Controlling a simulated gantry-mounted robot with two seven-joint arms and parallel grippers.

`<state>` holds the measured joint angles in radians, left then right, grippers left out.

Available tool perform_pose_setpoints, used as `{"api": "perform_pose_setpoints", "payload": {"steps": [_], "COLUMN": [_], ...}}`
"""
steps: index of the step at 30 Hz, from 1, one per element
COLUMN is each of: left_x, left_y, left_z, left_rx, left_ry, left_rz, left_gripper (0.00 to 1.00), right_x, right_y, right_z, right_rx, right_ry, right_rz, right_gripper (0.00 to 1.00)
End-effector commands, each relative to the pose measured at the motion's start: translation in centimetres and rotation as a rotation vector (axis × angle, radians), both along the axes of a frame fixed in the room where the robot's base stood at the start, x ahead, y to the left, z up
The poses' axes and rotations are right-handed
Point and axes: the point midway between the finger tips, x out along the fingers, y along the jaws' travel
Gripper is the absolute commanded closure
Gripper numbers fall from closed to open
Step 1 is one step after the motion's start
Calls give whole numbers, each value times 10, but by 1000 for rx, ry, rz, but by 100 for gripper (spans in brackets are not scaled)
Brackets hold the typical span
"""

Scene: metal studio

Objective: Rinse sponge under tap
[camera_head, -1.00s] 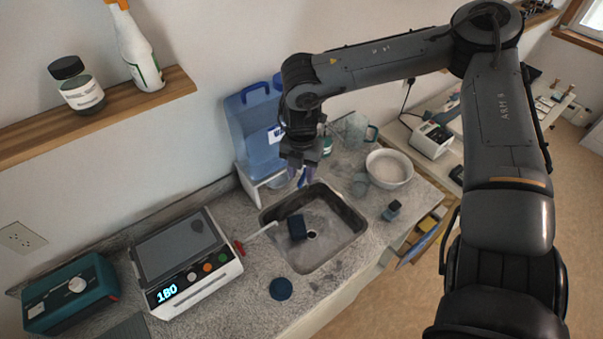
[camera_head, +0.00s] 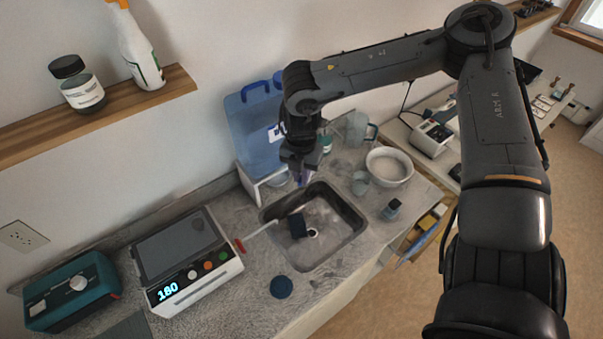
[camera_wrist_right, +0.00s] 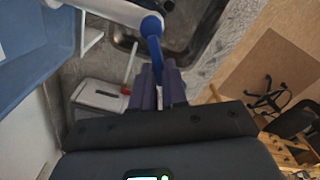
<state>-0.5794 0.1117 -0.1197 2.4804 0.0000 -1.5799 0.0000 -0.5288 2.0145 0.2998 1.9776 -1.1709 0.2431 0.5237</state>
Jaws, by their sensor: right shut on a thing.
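The sponge looks like the dark blue block (camera_head: 297,226) lying in the metal sink (camera_head: 351,232), beside the drain. A white tap spout (camera_head: 262,229) reaches over the sink's left edge, with a red handle (camera_head: 240,246) at its left end. My right gripper (camera_head: 302,181) is at the sink's back edge. In the right wrist view, its fingers (camera_wrist_right: 158,88) are shut on a blue lever (camera_wrist_right: 152,30) joined to a white pipe (camera_wrist_right: 108,9). I cannot make out a stream of water. My left gripper is not in view.
A blue container (camera_head: 254,128) stands behind the sink. A white bowl (camera_head: 389,167), a grey cup (camera_head: 361,184) and a small dark bottle (camera_head: 391,209) stand to its right. A round dark blue piece (camera_head: 281,287) lies in front. A lit device (camera_head: 186,260) is at the left.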

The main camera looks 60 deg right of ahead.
Motion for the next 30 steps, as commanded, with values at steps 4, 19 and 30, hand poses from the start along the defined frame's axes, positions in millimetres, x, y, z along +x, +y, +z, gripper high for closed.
{"api": "perform_pose_setpoints", "payload": {"steps": [4,19,30], "left_x": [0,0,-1], "left_y": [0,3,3], "left_z": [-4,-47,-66], "left_rx": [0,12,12], "left_ry": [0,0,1], "left_rz": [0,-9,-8], "left_gripper": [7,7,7], "right_x": [1,15,24], "right_y": [0,-1,-4], "right_z": [-1,-4,-1], "right_rx": [-1,-2,-1], "right_ry": [0,-2,-2], "right_rz": [-19,-315,-523], "right_gripper": [100,100,100]}}
